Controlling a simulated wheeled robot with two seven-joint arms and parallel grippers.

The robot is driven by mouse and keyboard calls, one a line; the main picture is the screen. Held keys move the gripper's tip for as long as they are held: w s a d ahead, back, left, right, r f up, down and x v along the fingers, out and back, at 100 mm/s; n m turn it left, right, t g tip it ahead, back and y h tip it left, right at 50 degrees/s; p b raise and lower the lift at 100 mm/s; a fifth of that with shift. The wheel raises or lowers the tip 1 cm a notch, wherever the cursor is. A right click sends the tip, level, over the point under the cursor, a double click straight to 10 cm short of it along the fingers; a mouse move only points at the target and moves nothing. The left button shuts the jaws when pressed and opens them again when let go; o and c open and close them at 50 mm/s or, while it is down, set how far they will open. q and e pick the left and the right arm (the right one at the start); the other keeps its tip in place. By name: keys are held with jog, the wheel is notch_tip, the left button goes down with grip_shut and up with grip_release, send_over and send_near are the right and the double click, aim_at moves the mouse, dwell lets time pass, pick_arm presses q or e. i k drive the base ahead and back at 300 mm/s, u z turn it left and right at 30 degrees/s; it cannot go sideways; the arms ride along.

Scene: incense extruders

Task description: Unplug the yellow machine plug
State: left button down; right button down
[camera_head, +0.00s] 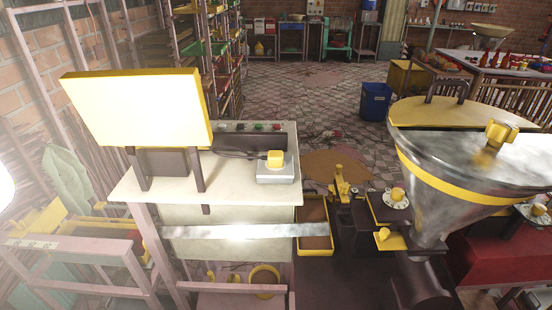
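A small yellow plug (275,157) sits upright on a grey socket box (275,175). A dark cable runs left from the plug across the pale tabletop (230,188). The plug looks seated in the box, though its prongs are hidden. Neither of my grippers shows in the head view.
A yellow-topped panel (140,105) stands on the table's left, with a control strip of buttons (250,127) behind. A large metal hopper machine (470,170) fills the right. A blue bin (375,102) and shelves (205,60) stand behind. Free floor lies at the back middle.

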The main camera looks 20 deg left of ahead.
aim_at(275, 159)
jog(key=k, duration=0.5)
jog(key=z, duration=0.5)
jog(key=i, duration=1.15)
jog(key=u, duration=1.85)
